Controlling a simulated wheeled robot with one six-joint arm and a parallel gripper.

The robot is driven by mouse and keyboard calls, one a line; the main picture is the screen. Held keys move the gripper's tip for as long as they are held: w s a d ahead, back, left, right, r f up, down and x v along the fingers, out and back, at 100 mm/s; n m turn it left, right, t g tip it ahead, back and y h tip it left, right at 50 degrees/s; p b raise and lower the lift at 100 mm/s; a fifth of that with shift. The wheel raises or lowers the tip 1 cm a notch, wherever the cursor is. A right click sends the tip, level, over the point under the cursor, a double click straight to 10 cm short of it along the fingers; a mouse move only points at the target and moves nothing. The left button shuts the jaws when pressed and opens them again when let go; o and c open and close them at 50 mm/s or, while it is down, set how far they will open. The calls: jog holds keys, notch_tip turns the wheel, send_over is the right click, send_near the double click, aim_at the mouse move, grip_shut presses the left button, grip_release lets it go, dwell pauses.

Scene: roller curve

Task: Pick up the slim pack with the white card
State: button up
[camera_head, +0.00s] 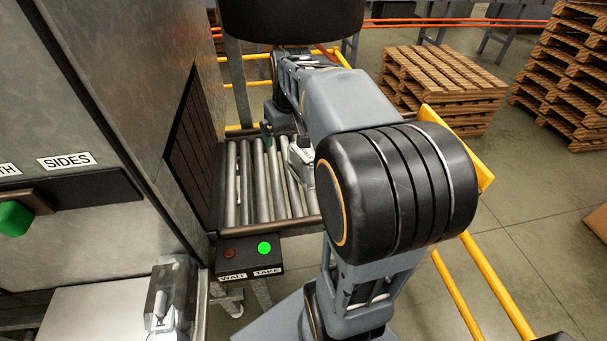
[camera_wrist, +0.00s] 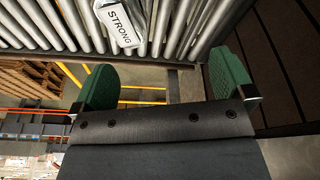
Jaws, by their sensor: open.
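A clear-looking pack with a white card reading "STRONG" (camera_wrist: 120,22) lies on the rollers at the top of the wrist view. In the head view a pale pack (camera_head: 301,165) lies on the rollers, partly hidden behind my arm. My gripper (camera_wrist: 163,80) is open, with its two green finger pads wide apart and nothing between them. In the wrist view the pack is beyond the fingertips, nearer the left finger, and not touched.
The roller conveyor (camera_head: 245,180) comes out beside a grey cabinet (camera_head: 120,90). A box marked WAIT and TAKE (camera_head: 250,258) has its green TAKE light lit. Another clear pack (camera_head: 172,300) is at lower left. Yellow rails (camera_head: 480,270) and pallets (camera_head: 440,85) stand to the right.

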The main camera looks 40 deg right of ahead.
jog(key=g+b, duration=0.1)
jog(key=b, duration=0.2)
send_near(305, 152)
jog(key=f, duration=0.3)
jog(key=w+f, duration=0.1)
jog(key=f, duration=0.3)
jog(key=shift+w+p, duration=0.25)
jog(key=shift+p, duration=0.05)
jog(key=shift+w+d+f+p, duration=0.1)
jog(key=shift+f+p, duration=0.2)
jog(key=shift+f, duration=1.2)
jog(key=shift+w+d+f+p, duration=0.1)
jog(key=shift+f+p, duration=0.15)
jog(key=shift+f, duration=1.25)
jog(key=c, duration=1.3)
jog(key=shift+r, duration=0.1)
jog(key=shift+c, duration=1)
